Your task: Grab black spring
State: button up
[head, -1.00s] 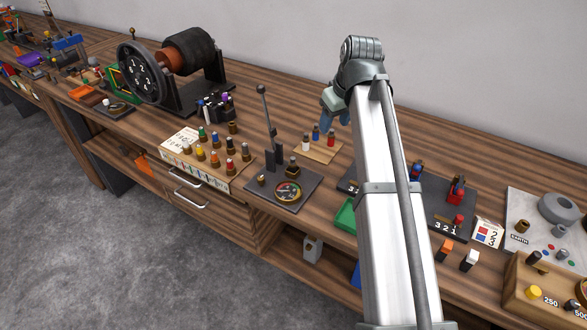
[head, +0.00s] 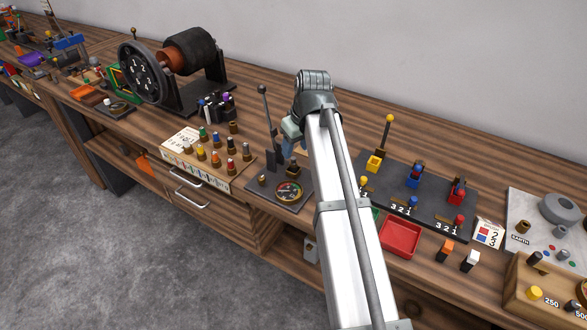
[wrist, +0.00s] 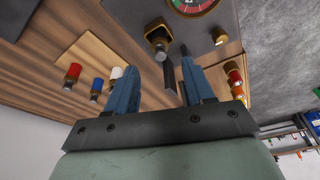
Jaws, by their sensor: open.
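I cannot make out a black spring for certain in either view. My gripper (head: 290,148) is open, with blue fingers, over the bench beside a dark base plate (head: 292,203) with an upright lever (head: 264,110) and a round gauge (head: 288,190). In the wrist view the two fingers of my gripper (wrist: 160,70) stand apart. A dark upright piece (wrist: 170,77) shows between them, and I cannot tell how near it is. A brass terminal (wrist: 157,33) lies beyond the fingertips. My arm hides part of the bench behind it in the head view.
A rack of coloured bottles (head: 215,160) stands left of the plate. A large wheel machine (head: 145,72) stands at the back left. Right of my arm are a switch board (head: 430,195) and a red tray (head: 401,237). White, blue and red pegs (wrist: 96,85) stand near the fingers.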

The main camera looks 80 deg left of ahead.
aim_at(294, 158)
jog(key=shift+d+x, duration=0.2)
jog(key=shift+x, duration=2.55)
jog(key=shift+c, duration=0.5)
grip_shut()
